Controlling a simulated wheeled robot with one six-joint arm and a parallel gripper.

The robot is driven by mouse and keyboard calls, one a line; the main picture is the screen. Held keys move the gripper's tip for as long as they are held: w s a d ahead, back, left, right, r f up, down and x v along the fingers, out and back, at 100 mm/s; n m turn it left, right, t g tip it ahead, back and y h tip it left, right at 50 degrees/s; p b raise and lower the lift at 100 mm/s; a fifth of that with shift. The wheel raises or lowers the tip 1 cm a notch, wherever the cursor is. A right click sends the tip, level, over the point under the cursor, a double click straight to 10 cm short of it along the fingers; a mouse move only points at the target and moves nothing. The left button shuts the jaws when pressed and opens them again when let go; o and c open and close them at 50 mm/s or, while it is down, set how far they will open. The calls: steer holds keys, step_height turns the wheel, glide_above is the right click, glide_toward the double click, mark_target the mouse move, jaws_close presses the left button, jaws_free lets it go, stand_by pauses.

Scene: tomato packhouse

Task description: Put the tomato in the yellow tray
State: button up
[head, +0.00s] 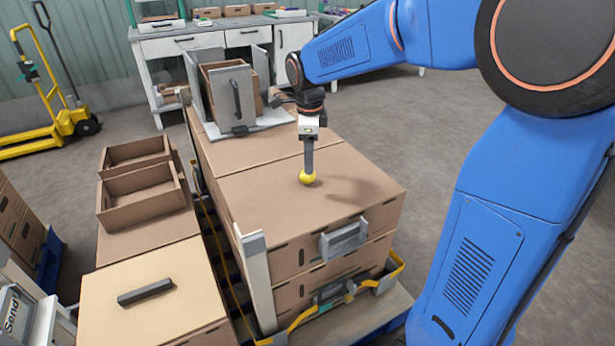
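A small round yellow thing (308,178), which looks like a yellow tomato, is at the lower end of my gripper (308,170), over the brown top of a large carton (255,200). The gripper points straight down. Its fingers line up as one grey bar from this side, so the gap between them is hidden. I cannot tell whether they grip the yellow thing, or whether it rests on the carton or hangs just above it. I cannot make out a yellow tray in this view.
An upright grey holder with a brown box (230,95) stands behind on the carton stack. Open brown boxes (140,190) stand at left. A yellow pallet truck (55,115) and a white workbench (215,42) are farther back. The carton top around the gripper is clear.

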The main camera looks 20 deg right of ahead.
steer(key=shift+w+f, duration=0.25)
steer(key=shift+f, duration=1.35)
steer(key=shift+w+f, duration=0.2)
steer(key=shift+f, duration=1.4)
steer(key=c, duration=0.9)
